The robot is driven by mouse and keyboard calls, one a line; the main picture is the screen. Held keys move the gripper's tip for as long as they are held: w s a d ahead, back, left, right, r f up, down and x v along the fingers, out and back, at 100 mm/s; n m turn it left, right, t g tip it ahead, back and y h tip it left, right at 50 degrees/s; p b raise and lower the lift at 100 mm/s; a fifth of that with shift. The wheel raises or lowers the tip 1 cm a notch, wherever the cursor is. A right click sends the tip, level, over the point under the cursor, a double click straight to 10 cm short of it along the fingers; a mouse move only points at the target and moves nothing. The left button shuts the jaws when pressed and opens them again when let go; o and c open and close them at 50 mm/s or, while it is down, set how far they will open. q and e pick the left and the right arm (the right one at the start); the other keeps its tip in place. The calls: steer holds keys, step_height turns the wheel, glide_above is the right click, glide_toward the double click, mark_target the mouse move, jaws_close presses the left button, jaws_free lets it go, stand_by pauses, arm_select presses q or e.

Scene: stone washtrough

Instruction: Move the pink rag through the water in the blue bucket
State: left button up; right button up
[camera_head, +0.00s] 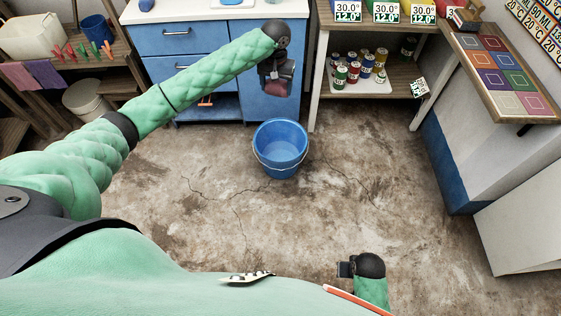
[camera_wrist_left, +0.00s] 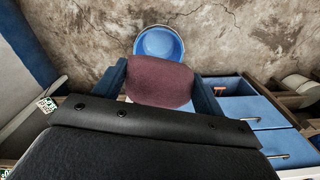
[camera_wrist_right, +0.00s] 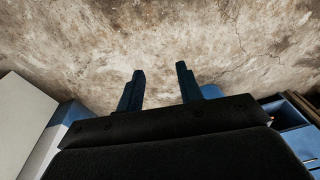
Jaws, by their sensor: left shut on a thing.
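The blue bucket (camera_head: 281,171) stands upright on the floor in the middle of the head view, its wire handle hanging at the front. It also shows in the left wrist view (camera_wrist_left: 158,43); a lighter blue surface shows inside it. My left gripper (camera_head: 277,77) is shut on the pink rag (camera_wrist_left: 160,82), which looks dark dusky pink and sits between both fingers. In the head view the rag (camera_head: 276,88) is above and beyond the bucket, in front of the blue cabinet, apart from the bucket. My right gripper (camera_wrist_right: 160,84) is open and empty over bare floor.
A blue cabinet (camera_head: 185,71) stands behind the bucket. To its right is a wooden shelf unit (camera_head: 400,88) with several cans. A bench with coloured squares (camera_head: 492,73) is at the right. The cracked floor around the bucket is clear.

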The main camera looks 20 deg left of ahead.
mark_target(276, 84)
arm_select(q)
steer(key=shift+r+p, duration=0.55)
steer(key=shift+r, duration=0.05)
steer(key=shift+r+p, duration=0.5)
steer(key=shift+p, duration=0.1)
steer(key=shift+r+p, duration=1.9)
steer(key=shift+p, duration=0.05)
steer(key=shift+r+p, duration=0.8)
steer(key=shift+p, duration=0.1)
arm_select(e)
steer(key=shift+s+d+f, duration=1.25)
steer(key=shift+s+f, duration=0.15)
steer(key=shift+f, duration=4.3)
steer(key=shift+s+d+f, duration=1.25)
steer(key=shift+s+f, duration=0.1)
steer(key=shift+f, duration=4.35)
arm_select(q)
steer(key=shift+r+p, duration=2.8)
steer(key=shift+p, duration=0.05)
arm_select(e)
steer(key=s+d+f, duration=0.1)
steer(key=s+f, duration=0.1)
steer(key=s, duration=0.3)
steer(key=s+d+f, duration=0.2)
steer(key=s+f, duration=0.1)
steer(key=s, duration=0.3)
steer(key=shift+d+f+h, duration=0.15)
steer(key=shift+d+h, duration=0.15)
steer(key=shift+h, duration=0.1)
steer(key=shift+s, duration=0.1)
